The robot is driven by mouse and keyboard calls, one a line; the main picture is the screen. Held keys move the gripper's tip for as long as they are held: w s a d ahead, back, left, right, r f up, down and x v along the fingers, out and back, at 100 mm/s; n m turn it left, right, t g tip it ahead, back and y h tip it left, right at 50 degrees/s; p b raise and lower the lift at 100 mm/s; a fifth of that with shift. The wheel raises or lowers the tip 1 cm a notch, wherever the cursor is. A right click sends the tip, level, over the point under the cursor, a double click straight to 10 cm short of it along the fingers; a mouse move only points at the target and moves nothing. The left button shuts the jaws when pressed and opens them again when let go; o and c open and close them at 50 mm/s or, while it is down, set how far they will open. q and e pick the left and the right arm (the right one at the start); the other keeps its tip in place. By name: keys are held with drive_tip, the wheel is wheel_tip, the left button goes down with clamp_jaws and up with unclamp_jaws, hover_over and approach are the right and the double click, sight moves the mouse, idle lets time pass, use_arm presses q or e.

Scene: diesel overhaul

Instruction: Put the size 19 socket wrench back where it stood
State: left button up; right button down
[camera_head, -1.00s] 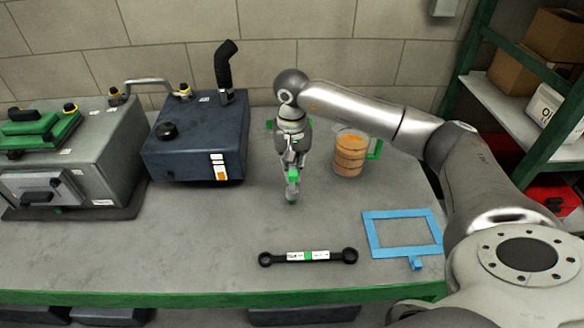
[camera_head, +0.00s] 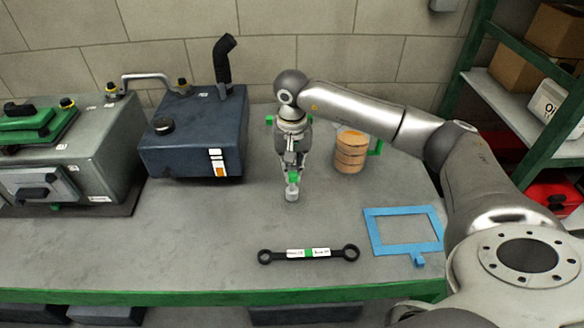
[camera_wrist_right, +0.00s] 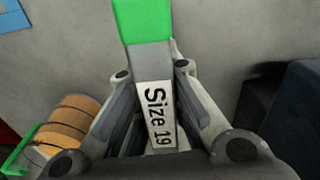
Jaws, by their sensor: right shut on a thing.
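My right gripper (camera_head: 292,172) is shut on the size 19 socket wrench (camera_wrist_right: 157,115). The right wrist view shows its white "Size 19" label between the fingers and a bright green section beyond them. In the head view, the wrench (camera_head: 292,178) hangs roughly upright below the fingers, with a light grey lower end close above or on the bench; I cannot tell if it touches. A flat blue frame (camera_head: 374,237) with a small tab lies to the right. My left gripper is not in view.
A black double-ring wrench (camera_head: 278,255) lies near the bench's front edge. A banded orange-brown cylinder (camera_head: 350,152) stands right of the gripper. A dark blue tank (camera_head: 185,145) and grey machine (camera_head: 105,145) stand left. The grey bench (camera_head: 215,225) is clear around the held wrench.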

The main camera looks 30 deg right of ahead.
drive_tip(key=shift+f, duration=0.35)
drive_tip(key=c, duration=0.9)
unclamp_jaws()
drive_tip(key=shift+c, duration=0.2)
drive_tip(key=shift+r, duration=0.15)
drive_tip(key=shift+r+p, duration=2.15)
drive_tip(key=shift+r, duration=2.3)
